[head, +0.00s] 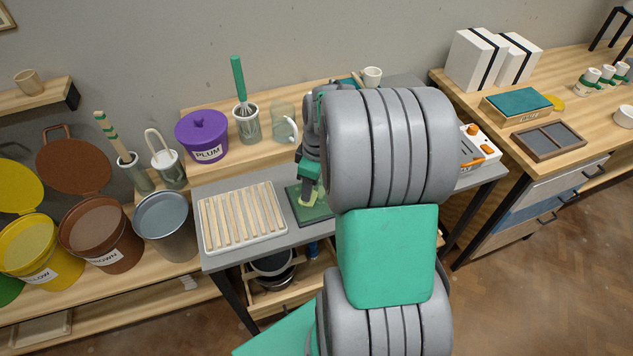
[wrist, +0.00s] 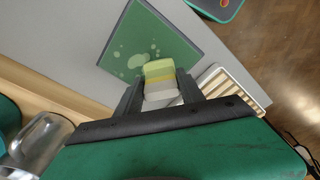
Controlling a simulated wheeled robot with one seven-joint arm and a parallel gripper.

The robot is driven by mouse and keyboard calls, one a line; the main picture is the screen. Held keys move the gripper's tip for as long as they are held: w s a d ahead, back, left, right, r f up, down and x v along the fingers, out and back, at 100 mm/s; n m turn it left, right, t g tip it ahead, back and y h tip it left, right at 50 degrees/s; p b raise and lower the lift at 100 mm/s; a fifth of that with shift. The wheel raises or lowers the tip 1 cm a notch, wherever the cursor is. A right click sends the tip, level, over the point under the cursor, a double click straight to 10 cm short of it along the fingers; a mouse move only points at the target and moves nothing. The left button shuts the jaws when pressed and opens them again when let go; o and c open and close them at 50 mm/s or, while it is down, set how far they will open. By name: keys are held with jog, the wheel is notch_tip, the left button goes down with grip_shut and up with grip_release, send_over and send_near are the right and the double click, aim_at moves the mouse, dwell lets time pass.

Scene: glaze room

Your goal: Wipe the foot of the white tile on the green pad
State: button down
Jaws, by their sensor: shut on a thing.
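The green pad (head: 322,213) lies on the grey bench right of the slatted rack. In the wrist view the pad (wrist: 181,40) shows pale round spots. My gripper (head: 308,182) is over the pad, partly hidden behind my arm. In the wrist view my gripper (wrist: 159,93) has its two dark fingers shut on the tile (wrist: 160,73), one on each side. The tile looks white to grey near the fingers, with a yellow band and a pale yellow-green far end. It overlaps the pad's near edge there. I cannot tell whether it touches the pad.
The slatted rack (head: 205,232) stands left of the pad. The plum tub (head: 202,137), a whisk pot (head: 246,124) and a glass jug (head: 281,121) stand on the shelf behind. An orange-and-white device (head: 480,148) is at right. Clear bench is narrow around the pad.

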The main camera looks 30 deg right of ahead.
dwell(0.3)
jog(key=shift+s+d+f, duration=0.1)
jog(key=shift+s+d, duration=0.1)
jog(key=shift+d, duration=0.4)
jog(key=shift+s+d, duration=0.15)
jog(key=shift+d, duration=0.4)
jog(key=shift+s+d, duration=0.2)
jog(key=shift+d, duration=0.4)
jog(key=shift+s+d, duration=0.15)
jog(key=shift+d, duration=0.45)
jog(key=shift+a, duration=0.1)
jog(key=shift+w+a, duration=0.2)
jog(key=shift+a, duration=0.35)
jog(key=shift+w+a, duration=0.2)
jog(key=shift+a, duration=0.35)
